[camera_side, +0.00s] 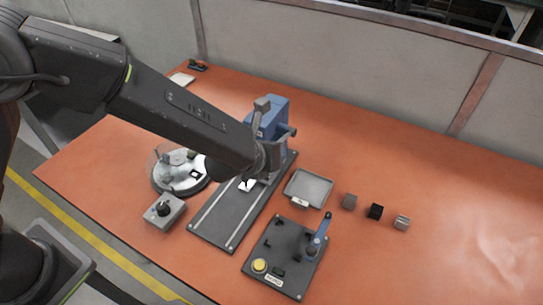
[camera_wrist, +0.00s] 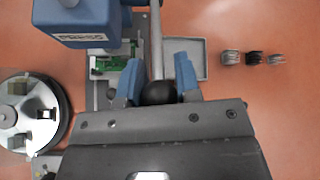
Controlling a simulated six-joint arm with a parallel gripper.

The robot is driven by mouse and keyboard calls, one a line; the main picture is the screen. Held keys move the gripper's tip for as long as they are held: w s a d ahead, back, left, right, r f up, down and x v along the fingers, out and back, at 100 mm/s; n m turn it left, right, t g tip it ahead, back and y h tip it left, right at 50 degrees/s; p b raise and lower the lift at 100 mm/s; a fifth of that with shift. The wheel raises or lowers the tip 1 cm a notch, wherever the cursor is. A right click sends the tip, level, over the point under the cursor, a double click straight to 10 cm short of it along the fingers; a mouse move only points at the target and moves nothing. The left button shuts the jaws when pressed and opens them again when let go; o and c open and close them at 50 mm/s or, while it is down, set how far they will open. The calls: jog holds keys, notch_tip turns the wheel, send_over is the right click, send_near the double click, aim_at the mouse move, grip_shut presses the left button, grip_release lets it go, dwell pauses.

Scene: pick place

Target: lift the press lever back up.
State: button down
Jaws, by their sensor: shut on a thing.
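The press (camera_side: 271,113) is a blue machine standing at the back end of a dark base plate with rails. In the wrist view its blue head (camera_wrist: 85,20) fills the top left. The press lever (camera_wrist: 156,40) is a grey rod running up from a round black knob (camera_wrist: 160,93). My gripper (camera_wrist: 159,84) is shut on the knob, with a blue finger on each side of it. In the side view my arm hides most of the gripper and the knob. A green circuit board (camera_wrist: 118,68) lies below the press head.
A grey tray (camera_side: 288,190) stands right of the press plate, with three small blocks (camera_side: 375,211) beyond it. A round turntable (camera_side: 160,182) is at left. A dark panel (camera_side: 262,250) with a yellow button and blue-handled clamp stands in front. The table's right side is clear.

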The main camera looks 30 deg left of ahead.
jog(key=shift+w+r+g, duration=0.2)
jog(key=shift+r+g, duration=0.2)
jog(key=shift+r, duration=0.15)
jog(key=shift+w+r, duration=0.3)
jog(key=shift+r, duration=0.3)
jog(key=shift+w+r, duration=0.3)
jog(key=shift+r, duration=0.25)
jog(key=shift+w+r, duration=0.55)
jog(key=shift+r, duration=0.15)
jog(key=c, duration=0.8)
grip_release()
jog(key=shift+f, duration=0.1)
jog(key=v, duration=1.4)
